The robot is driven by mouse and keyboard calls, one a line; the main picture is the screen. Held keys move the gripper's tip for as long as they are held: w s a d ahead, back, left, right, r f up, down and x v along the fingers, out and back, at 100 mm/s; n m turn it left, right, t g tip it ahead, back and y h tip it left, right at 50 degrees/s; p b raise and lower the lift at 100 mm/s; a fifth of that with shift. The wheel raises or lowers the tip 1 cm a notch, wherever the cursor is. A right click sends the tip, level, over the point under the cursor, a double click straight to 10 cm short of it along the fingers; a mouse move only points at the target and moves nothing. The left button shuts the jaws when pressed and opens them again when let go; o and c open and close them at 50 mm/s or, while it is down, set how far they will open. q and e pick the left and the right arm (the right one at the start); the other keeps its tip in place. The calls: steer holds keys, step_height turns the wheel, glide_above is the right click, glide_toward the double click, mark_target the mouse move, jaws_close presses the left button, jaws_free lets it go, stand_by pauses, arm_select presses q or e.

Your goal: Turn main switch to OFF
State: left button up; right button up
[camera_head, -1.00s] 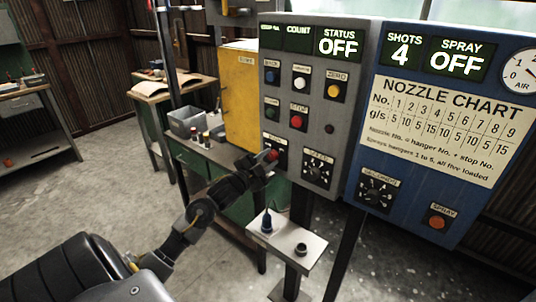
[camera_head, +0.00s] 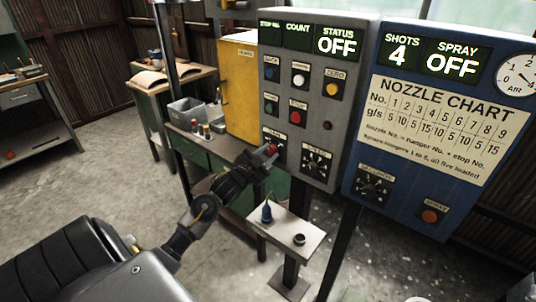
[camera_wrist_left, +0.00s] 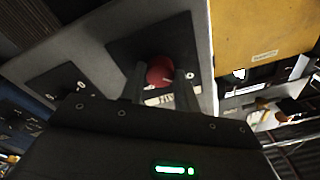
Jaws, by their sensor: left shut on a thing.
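The main switch is a red knob (camera_head: 271,149) at the lower left of the grey control panel (camera_head: 349,75). In the left wrist view the red knob (camera_wrist_left: 160,72) sits on a dark plate, between my two fingers. My left gripper (camera_head: 262,155) is shut on the knob. The label at the knob is mostly hidden by my gripper, so its setting cannot be read. The status display (camera_head: 337,40) on the panel reads OFF. My right gripper is not in view.
A blue panel (camera_head: 365,207) with a nozzle chart stands to the right. A small shelf (camera_head: 283,241) with a blue-based tool and a dark ring juts out below the grey panel. A yellow cabinet (camera_head: 238,90) and a bench are behind at left.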

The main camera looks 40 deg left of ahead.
arm_select(q)
steer(key=o, duration=1)
steer(key=shift+c, duration=0.2)
steer(key=shift+s+f, duration=0.1)
steer(key=shift+s, duration=0.2)
steer(key=s+b, duration=0.3)
steer(key=s, duration=0.7)
steer(key=shift+s+f, duration=0.15)
steer(key=shift+f, duration=0.25)
steer(key=shift+d, duration=0.1)
